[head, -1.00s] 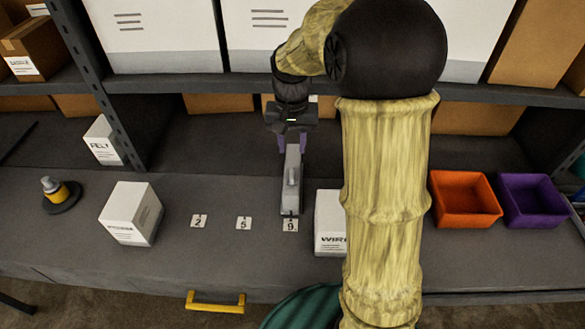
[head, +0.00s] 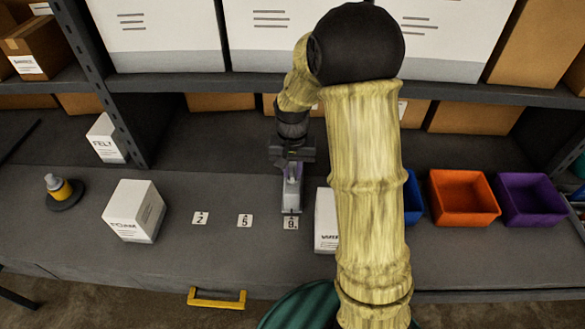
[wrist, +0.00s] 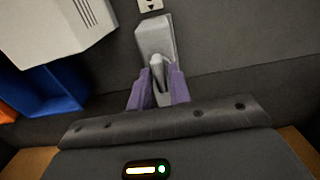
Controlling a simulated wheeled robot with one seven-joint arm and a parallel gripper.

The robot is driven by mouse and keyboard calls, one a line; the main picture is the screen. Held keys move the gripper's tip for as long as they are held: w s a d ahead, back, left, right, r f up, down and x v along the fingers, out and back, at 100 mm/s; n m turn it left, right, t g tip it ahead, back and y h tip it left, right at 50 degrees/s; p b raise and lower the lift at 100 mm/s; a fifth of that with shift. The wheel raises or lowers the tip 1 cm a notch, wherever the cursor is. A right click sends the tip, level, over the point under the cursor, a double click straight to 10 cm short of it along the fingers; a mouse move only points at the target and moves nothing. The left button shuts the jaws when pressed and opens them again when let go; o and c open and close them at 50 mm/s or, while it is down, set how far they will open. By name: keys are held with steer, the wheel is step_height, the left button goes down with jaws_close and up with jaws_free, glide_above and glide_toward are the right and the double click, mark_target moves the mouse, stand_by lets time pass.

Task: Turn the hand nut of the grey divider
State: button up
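The grey divider (head: 291,198) stands on the bench just behind the number 9 tag. In the wrist view the divider (wrist: 155,38) is a light grey block with a slim rounded grey piece (wrist: 158,70) rising towards me; I cannot tell for certain whether this is the hand nut. My gripper (head: 291,172) is over the divider in the head view. In the wrist view its two purple fingers (wrist: 159,84) are apart, one on each side of the slim grey piece. Whether they touch it is unclear. The lower part of the piece is partly hidden between the fingers.
A white box (head: 326,222) stands close right of the divider, partly behind my arm. Blue (head: 412,198), orange (head: 464,198) and purple (head: 538,200) bins are farther right. Number tags 2 (head: 200,218) and 5 (head: 245,220) lie left on clear bench. A shelf (head: 200,84) runs behind.

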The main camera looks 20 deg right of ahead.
jaws_close()
steer(key=shift+r+n, duration=0.1)
steer(key=shift+n, duration=0.4)
steer(key=n+p, duration=0.1)
steer(key=n, duration=0.3)
steer(key=shift+n, duration=0.3)
steer(key=n+p, duration=0.2)
steer(key=n, duration=0.3)
steer(key=shift+r, duration=0.1)
steer(key=n+p, duration=0.2)
steer(key=n, duration=0.2)
steer(key=shift+w+n, duration=0.1)
steer(key=shift+n, duration=0.3)
steer(key=shift+n+p, duration=0.8)
steer(key=shift+n, duration=0.5)
steer(key=shift+o, duration=2)
jaws_free()
